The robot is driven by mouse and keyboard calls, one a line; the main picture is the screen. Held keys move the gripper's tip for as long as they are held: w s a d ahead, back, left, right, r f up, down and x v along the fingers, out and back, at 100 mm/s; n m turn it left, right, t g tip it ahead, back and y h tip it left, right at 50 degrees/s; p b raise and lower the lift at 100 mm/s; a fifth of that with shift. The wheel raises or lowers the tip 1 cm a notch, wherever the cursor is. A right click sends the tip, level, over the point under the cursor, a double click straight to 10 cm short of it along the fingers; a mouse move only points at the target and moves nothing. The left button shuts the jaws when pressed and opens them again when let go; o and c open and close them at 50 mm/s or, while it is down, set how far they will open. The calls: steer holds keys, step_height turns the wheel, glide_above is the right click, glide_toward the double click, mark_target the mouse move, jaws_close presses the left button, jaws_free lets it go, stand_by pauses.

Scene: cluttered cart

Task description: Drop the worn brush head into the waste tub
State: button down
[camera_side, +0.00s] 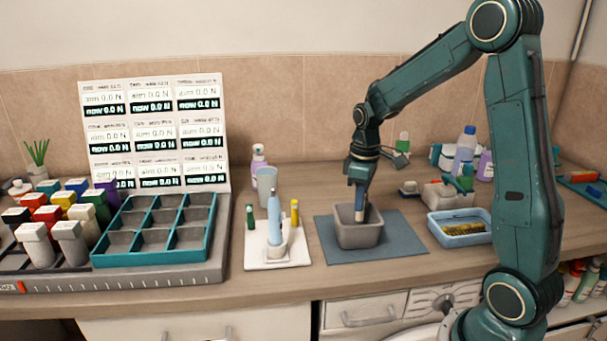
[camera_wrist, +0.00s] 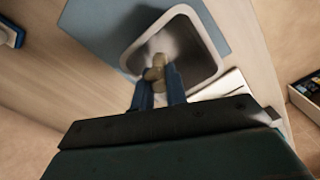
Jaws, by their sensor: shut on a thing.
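The waste tub (camera_side: 358,238) is a grey open box on a blue-grey mat (camera_side: 405,240) in the side view. Its pale rim (camera_wrist: 213,55) shows in the wrist view. My gripper (camera_side: 361,208) points down at the tub's opening, its fingertips at about rim height. In the wrist view my gripper's blue fingers (camera_wrist: 157,88) are shut on a small tan piece, the worn brush head (camera_wrist: 156,68), which is seen over the tub's inside. Its lower end is hard to make out in the side view. I cannot tell whether it touches the tub.
A white tray (camera_side: 295,258) with a pale blue toothbrush handle (camera_side: 274,215) stands left of the mat. A blue tray (camera_side: 460,238) with a yellowish thing lies to the right. Bottles (camera_side: 464,150) stand behind. A teal divided bin (camera_side: 150,255) is at the left.

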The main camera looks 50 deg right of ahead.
steer(key=c, duration=1.3)
jaws_free()
steer(key=shift+c, duration=0.2)
steer(key=shift+r, duration=0.1)
step_height(320, 180, up, 14)
steer(key=shift+f, duration=0.2)
steer(key=s+a+m+t, duration=0.3)
steer(key=s+a+t, duration=0.2)
steer(key=s+a, duration=1)
steer(key=shift+s+a+f+t, duration=0.3)
steer(key=shift+s+a+f, duration=0.1)
steer(key=shift+s, duration=0.45)
